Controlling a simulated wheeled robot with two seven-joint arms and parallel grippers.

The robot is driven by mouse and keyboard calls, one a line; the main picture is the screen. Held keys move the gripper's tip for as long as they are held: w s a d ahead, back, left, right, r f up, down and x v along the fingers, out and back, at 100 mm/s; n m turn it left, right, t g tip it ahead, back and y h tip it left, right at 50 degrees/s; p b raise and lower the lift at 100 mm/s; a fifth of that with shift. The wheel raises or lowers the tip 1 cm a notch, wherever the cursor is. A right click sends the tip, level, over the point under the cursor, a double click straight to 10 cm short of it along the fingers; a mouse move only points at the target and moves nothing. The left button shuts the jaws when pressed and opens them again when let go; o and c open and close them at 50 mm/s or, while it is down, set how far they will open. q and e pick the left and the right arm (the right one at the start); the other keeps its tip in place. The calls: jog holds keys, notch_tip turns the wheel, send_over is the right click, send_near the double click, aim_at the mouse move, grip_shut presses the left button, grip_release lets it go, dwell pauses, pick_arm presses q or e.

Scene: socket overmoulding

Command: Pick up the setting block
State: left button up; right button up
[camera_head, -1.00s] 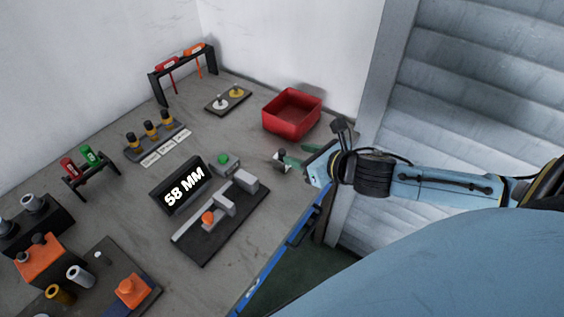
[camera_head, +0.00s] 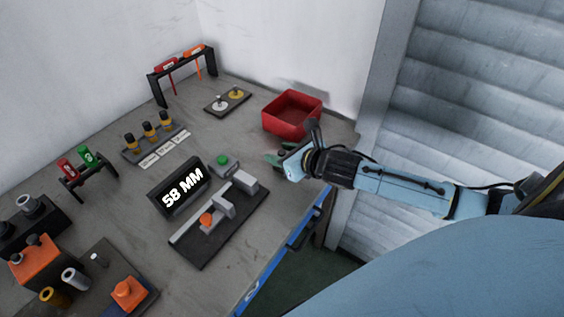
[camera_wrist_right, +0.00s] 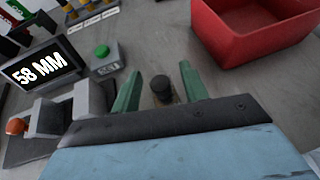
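A small dark round-topped piece (camera_wrist_right: 162,90), which I take to be the setting block, stands on the grey table between the fingers of my right gripper in the right wrist view. My right gripper (camera_wrist_right: 159,72) is open, with a green finger on each side of the piece and a gap to both. In the head view my right gripper (camera_head: 274,156) is low over the table, in front of the red bin, and hides the piece. The lower part of the piece is hard to make out. My left gripper is not in view.
The red bin (camera_head: 292,133) stands just behind my right gripper. A green-button box (camera_head: 222,166), the 58 MM display (camera_head: 180,190) and a dark gauge fixture (camera_head: 206,245) lie to the left. The table's blue front edge (camera_head: 270,270) is close.

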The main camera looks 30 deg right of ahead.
grip_shut()
jog(key=shift+r, duration=0.1)
